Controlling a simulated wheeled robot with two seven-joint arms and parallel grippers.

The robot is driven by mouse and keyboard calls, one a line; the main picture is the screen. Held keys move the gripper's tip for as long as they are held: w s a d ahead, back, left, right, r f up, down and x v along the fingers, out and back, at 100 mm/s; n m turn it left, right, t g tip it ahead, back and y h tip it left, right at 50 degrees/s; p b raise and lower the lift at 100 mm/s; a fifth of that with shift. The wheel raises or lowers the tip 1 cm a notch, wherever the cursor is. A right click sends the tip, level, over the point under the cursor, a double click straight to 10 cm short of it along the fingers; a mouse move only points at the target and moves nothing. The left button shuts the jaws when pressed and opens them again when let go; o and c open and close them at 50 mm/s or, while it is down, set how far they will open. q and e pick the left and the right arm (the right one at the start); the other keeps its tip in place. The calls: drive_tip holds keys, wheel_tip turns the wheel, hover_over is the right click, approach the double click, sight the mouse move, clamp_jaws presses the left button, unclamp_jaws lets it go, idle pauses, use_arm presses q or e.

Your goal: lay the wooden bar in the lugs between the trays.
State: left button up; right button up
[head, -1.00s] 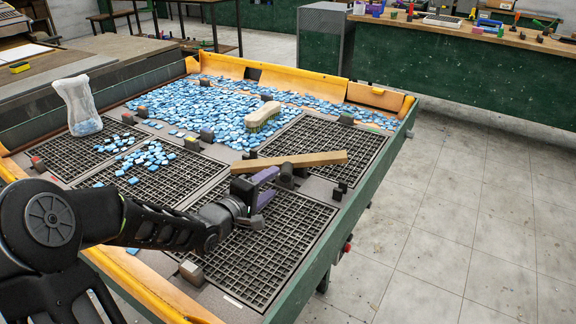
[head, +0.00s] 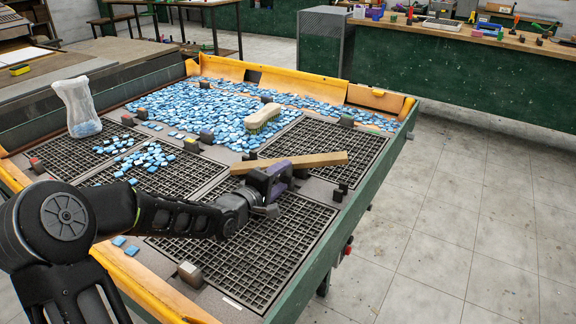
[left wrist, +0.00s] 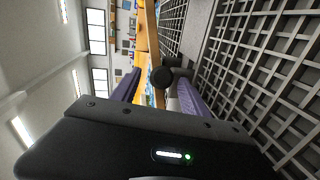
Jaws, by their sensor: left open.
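The wooden bar (head: 318,160) is long and light brown. It lies crosswise near the strip between the far right tray (head: 340,137) and the near right tray (head: 255,255). I cannot tell whether it is seated in the dark lugs (head: 341,191). My left gripper (head: 279,180), with purple fingers, is open at the near side of the bar, close to its middle. In the left wrist view the open fingers (left wrist: 160,92) stand either side of a dark round part (left wrist: 163,76), with the bar (left wrist: 147,35) beyond. My right gripper is not in view.
Blue tiles (head: 200,105) fill the far end of the yellow-edged table, with a brush (head: 263,119) on them. A clear bag (head: 77,105) stands at the left. Loose tiles lie on the left trays. The near right tray is mostly bare beneath my arm.

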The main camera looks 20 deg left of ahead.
use_arm(q)
drive_tip(key=shift+c, duration=0.5)
clamp_jaws()
idle(1.0)
